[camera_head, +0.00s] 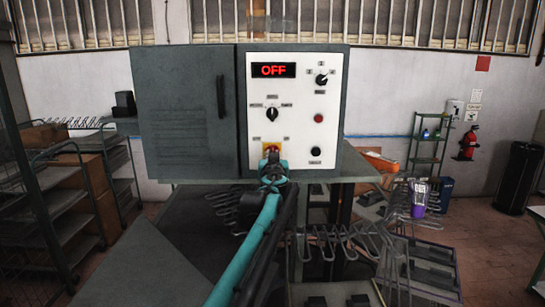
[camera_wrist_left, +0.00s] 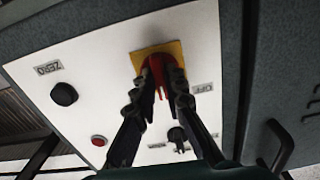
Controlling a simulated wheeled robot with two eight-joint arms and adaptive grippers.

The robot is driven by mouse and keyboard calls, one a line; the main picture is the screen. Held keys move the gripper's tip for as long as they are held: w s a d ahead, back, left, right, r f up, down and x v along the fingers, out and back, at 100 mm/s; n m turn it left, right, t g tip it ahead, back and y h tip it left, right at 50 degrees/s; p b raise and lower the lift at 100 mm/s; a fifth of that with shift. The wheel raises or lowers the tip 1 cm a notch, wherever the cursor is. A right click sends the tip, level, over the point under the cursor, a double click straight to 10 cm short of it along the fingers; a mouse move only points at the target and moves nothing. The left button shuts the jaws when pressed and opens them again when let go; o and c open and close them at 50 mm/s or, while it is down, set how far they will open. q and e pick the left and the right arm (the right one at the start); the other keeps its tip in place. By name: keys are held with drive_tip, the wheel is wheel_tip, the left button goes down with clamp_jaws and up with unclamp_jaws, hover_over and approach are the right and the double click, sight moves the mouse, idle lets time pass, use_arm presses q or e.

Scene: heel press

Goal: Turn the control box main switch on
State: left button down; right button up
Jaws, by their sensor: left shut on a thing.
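The control box (camera_head: 185,105) is a grey cabinet with a white panel (camera_head: 297,95) on its right side. The panel's display (camera_head: 273,70) reads OFF in red. The main switch (camera_head: 271,147), a red knob on a yellow plate, sits low on the panel and is partly covered by my gripper. In the left wrist view the main switch (camera_wrist_left: 166,62) shows between my fingers. My left gripper (camera_head: 271,162) is at the switch, and its fingers (camera_wrist_left: 163,82) are shut on the red knob from both sides. My right gripper is not in view.
The panel also bears a black selector (camera_head: 271,114), another selector (camera_head: 321,79), a red button (camera_head: 319,118) and a black knob (camera_head: 315,152), close to the switch. The cabinet door has a handle (camera_head: 220,96). Shelves (camera_head: 65,190) stand at left; wire racks (camera_head: 345,242) stand below right.

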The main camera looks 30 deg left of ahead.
use_arm(q)
drive_tip(key=shift+m, duration=4.2)
drive_tip(key=c, duration=1.6)
unclamp_jaws()
drive_tip(key=shift+s, duration=0.1)
drive_tip(key=v, duration=1.2)
drive_tip(key=shift+f, duration=0.1)
